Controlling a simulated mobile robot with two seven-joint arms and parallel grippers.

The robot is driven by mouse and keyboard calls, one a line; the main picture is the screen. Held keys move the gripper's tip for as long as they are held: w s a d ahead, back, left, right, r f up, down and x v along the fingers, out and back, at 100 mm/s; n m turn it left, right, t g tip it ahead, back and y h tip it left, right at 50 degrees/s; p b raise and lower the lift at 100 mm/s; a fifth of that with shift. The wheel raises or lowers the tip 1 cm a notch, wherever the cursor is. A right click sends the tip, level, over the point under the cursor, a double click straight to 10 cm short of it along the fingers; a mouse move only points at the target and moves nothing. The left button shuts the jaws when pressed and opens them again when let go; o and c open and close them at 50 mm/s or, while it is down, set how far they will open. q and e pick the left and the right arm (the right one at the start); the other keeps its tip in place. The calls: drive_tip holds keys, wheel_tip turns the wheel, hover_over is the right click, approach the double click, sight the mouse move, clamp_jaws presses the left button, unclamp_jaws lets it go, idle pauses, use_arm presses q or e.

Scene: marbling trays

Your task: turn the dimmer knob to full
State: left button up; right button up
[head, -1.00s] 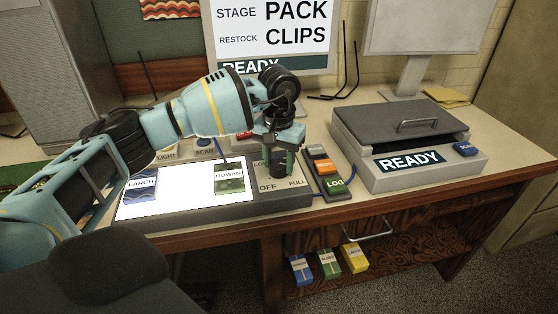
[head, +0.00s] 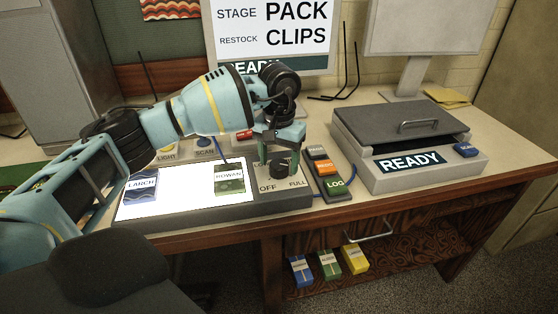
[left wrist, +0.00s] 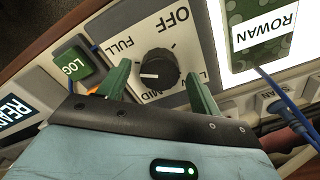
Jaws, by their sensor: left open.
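The black dimmer knob (head: 279,172) stands on the light-coloured panel at the right end of the light box. In the left wrist view the knob (left wrist: 157,68) sits among the OFF, LOW, MID and FULL labels. Its white mark points left in that view, between MID and FULL. My left gripper (head: 281,165) is above the panel, pointing down and open. Its green fingers (left wrist: 160,85) are spread on either side of the knob, apart from it in the wrist view. My right gripper is not in view.
The lit light box (head: 190,208) holds the LARCH card (head: 141,185) and the ROWAN card (head: 229,177). A button strip with LOG (head: 335,185) lies right of the knob panel. A grey press marked READY (head: 410,162) stands farther right.

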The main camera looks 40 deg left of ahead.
sight(279, 164)
use_arm(q)
wheel_tip(279, 164, up, 7)
drive_tip(key=shift+r, duration=0.1)
idle(0.3)
drive_tip(key=shift+s, duration=0.1)
idle(0.4)
